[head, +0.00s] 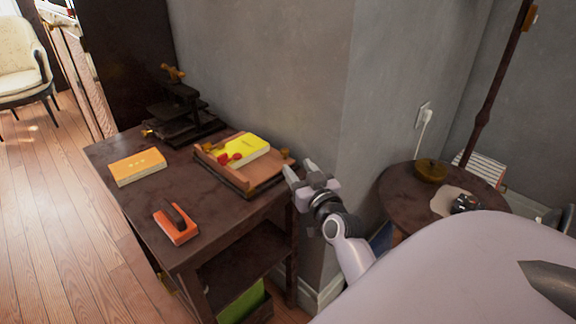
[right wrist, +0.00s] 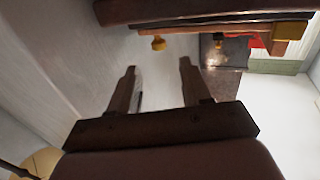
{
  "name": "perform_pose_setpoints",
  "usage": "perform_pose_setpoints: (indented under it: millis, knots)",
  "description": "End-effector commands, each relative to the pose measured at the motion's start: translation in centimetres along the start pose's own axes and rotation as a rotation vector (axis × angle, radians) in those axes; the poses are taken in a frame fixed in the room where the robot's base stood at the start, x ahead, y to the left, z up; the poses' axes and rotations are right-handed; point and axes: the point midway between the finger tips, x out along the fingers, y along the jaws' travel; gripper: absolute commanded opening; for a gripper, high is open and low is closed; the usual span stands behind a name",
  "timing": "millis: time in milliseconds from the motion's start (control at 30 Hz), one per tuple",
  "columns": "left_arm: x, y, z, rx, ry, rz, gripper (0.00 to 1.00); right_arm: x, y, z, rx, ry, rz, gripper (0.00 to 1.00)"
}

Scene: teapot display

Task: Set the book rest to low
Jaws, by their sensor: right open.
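The book rest (head: 222,176) is a brown wooden board on a dark base, on the right part of the dark wooden table. A yellow book (head: 243,150) lies on its board, with a red item (head: 230,159) at its left edge. The board looks nearly flat, a little above the base; I cannot tell its exact setting. My right gripper (head: 300,172) is open and empty, just right of the book rest and apparently apart from it. In the right wrist view its fingers (right wrist: 158,85) are spread below a brass knob (right wrist: 158,43) under a wooden edge. My left gripper is out of view.
An orange book (head: 138,167), an orange block with a dark handle (head: 176,224) and a black press (head: 182,115) stand on the table (head: 205,217). The grey wall is close behind my gripper. A round side table (head: 400,187) stands to the right.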

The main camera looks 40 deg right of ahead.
Motion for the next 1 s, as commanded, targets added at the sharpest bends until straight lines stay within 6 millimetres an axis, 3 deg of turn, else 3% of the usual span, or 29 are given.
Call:
perform_pose_setpoints:
  millis: [600,1000]
  knots:
    - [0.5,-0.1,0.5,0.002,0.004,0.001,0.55,6.5,0.1,-0.1,0.002,0.002,0.003,0.48]
    - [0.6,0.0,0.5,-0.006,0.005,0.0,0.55,7.1,0.1,-0.1,0.002,0.001,0.003,0.48]
